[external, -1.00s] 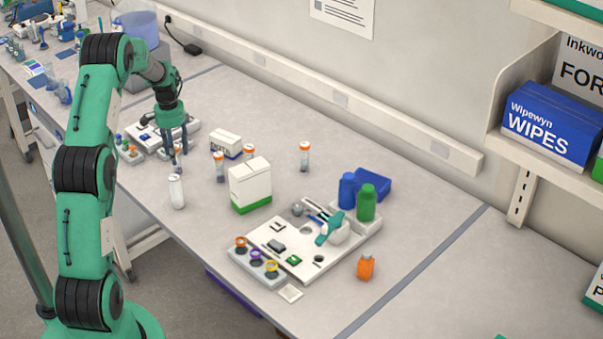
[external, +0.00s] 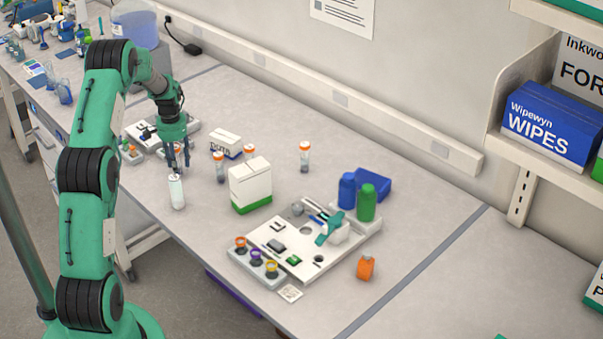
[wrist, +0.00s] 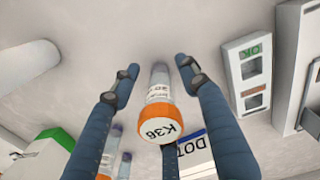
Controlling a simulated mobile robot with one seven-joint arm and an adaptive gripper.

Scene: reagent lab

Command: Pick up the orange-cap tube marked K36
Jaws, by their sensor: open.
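The K36 tube has an orange cap with black lettering on a white top. In the wrist view the K36 tube (wrist: 157,112) stands with its cap towards the camera, in the gap between my fingers, not visibly touching them. The gripper also shows in the wrist view (wrist: 157,69).
A white bottle (external: 177,191) stands close by my gripper.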

